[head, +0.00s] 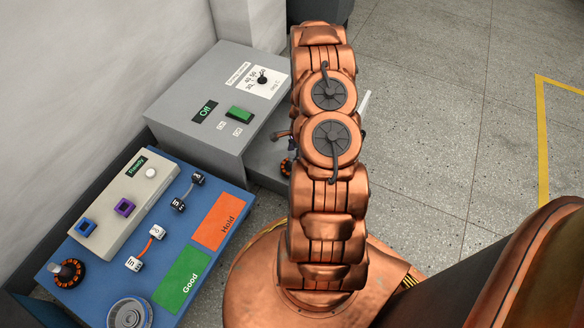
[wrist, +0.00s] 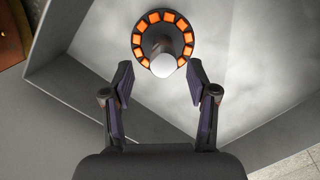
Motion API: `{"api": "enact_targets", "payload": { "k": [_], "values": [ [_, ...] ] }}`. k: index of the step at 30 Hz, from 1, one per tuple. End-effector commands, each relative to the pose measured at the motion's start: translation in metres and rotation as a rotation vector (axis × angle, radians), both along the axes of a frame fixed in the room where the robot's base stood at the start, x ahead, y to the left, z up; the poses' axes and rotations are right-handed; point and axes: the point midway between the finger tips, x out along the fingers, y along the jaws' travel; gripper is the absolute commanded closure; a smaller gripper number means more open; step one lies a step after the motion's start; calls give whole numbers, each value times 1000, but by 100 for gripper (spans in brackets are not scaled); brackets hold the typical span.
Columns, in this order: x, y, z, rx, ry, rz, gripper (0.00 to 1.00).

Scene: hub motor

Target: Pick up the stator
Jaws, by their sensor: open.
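A stator (wrist: 168,17), a dark ring with orange segments, lies on a grey surface at the top of the wrist view. A dark centre piece with a pale rounded tip stands in its middle. My gripper (wrist: 160,82) is open, its two fingers spread below the ring, with nothing between the fingertips. In the head view a similar ring (head: 287,167) shows beside my arm, partly hidden by it. Another orange-and-dark ring (head: 68,273) with a post sits on the blue board. My gripper is mostly hidden behind my arm in the head view.
A grey box (head: 180,115) with a green switch and dial stands behind the blue board (head: 235,185). The board has Hold and Good areas, a cream control panel (head: 110,215) and cable parts. A raised grey wall (wrist: 75,85) borders the stator's surface.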

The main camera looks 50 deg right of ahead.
Motion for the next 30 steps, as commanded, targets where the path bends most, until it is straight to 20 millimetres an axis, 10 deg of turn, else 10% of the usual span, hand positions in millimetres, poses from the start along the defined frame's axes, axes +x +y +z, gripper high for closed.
{"api": "enact_targets", "payload": {
  "k": [19, 30],
  "values": [
    [9, 9, -47, 0, 0, 1, 42],
    [9, 9, -47, 0, 0, 1, 79]
  ]
}}
